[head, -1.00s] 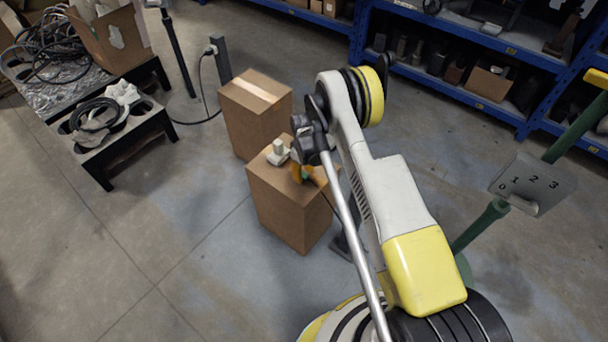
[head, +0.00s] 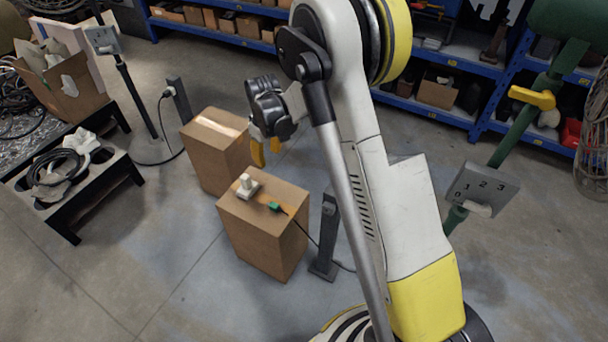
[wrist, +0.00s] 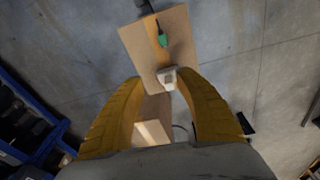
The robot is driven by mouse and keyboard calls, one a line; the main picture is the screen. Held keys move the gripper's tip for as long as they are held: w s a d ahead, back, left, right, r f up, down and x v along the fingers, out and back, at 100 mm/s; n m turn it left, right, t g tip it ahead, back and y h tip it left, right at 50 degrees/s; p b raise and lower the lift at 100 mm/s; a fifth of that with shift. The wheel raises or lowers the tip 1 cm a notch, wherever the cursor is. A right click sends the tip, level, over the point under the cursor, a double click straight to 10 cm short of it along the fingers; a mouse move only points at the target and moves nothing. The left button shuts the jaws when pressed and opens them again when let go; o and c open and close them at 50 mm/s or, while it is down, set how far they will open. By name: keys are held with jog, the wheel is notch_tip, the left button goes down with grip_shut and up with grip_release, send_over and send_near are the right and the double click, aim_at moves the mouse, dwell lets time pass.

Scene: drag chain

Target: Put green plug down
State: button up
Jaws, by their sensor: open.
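The green plug (head: 274,206) lies on top of the front cardboard box (head: 263,240), with its dark cable running off the box's right edge. It also shows in the wrist view (wrist: 162,40) on the box top, beyond my fingertips. A small white socket block (head: 248,186) stands on the same box, to the left of the plug. My gripper (head: 265,150) is above and behind the box, apart from the plug. In the wrist view my yellow fingers (wrist: 160,85) are spread wide with nothing between them held.
A second cardboard box (head: 215,150) stands behind the first. A dark post (head: 328,235) stands right of the front box. A low black table (head: 70,185) with coiled cable is at left. Blue shelves (head: 430,100) line the back. Floor at front left is clear.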

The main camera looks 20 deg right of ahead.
jog(key=s+r+m+t, duration=0.1)
jog(key=s+r, duration=0.5)
jog(key=r, duration=0.4)
jog(key=s+r+m+t, duration=0.2)
jog(key=s+r, duration=0.5)
jog(key=r, duration=0.2)
jog(key=s+r+m+t, duration=0.2)
jog(key=s+r, duration=0.1)
jog(key=s, duration=1.3)
jog(key=shift+m+t, duration=0.3)
jog(key=shift+s, duration=0.1)
